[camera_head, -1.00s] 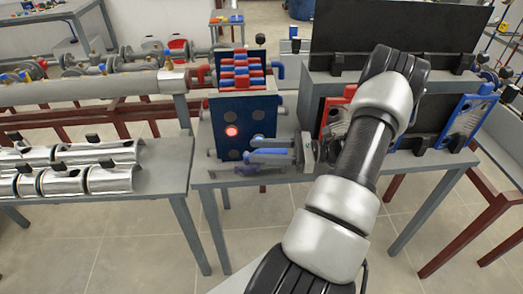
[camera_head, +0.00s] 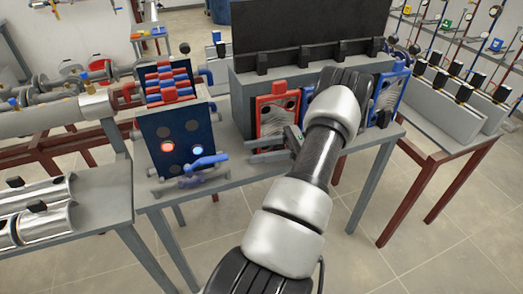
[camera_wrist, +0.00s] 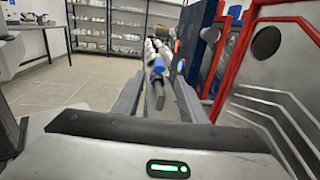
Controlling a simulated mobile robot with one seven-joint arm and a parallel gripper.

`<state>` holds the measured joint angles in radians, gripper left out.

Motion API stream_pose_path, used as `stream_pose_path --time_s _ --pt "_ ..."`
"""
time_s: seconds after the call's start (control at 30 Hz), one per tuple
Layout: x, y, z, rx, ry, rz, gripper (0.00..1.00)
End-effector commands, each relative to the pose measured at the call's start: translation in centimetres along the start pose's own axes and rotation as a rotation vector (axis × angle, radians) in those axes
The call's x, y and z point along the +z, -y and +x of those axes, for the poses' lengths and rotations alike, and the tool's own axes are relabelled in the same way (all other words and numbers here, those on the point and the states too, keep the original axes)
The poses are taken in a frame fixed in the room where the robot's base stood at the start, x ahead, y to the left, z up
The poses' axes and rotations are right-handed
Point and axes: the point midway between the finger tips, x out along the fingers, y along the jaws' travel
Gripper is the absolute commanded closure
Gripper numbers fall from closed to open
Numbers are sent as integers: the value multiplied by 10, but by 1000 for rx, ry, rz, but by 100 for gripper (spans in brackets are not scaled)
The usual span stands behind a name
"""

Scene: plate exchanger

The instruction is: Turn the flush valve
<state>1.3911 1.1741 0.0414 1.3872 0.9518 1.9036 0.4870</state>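The plate exchanger (camera_head: 150,128) has a dark blue front and a row of red and blue parts on top. A blue valve handle (camera_head: 208,161) sticks out to the right at its lower front. A darker blue piece (camera_head: 190,182) lies just below it on a grey pipe. Which is the flush valve is not labelled. My gripper (camera_head: 256,151) is right of the blue handle, apart from it, in front of a red-framed plate. In the wrist view, my gripper (camera_wrist: 158,92) has its fingers apart, with a blue part (camera_wrist: 160,66) beyond them.
The red-framed plate (camera_head: 268,108) stands close behind my gripper; it fills the right of the wrist view. A blue-framed plate (camera_head: 389,95) stands farther right.

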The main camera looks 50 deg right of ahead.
Motion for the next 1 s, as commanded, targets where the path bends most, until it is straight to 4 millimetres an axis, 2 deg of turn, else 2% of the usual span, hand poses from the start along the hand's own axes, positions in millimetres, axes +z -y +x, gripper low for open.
stream_pose_path --time_s 0.13,0.43,0.53,0.67,0.8,0.9,1.0 --pt "0 0 -11 1 -1 0 62" --pt "0 0 -13 1 0 1 62" --pt "1 -1 -10 12 -9 0 79" --pt "8 -8 8 100 -87 4 100" --pt "25 -39 45 345 -313 -2 100" --pt "35 -65 61 519 -482 -33 100" --pt "44 -80 69 636 -599 -80 100"
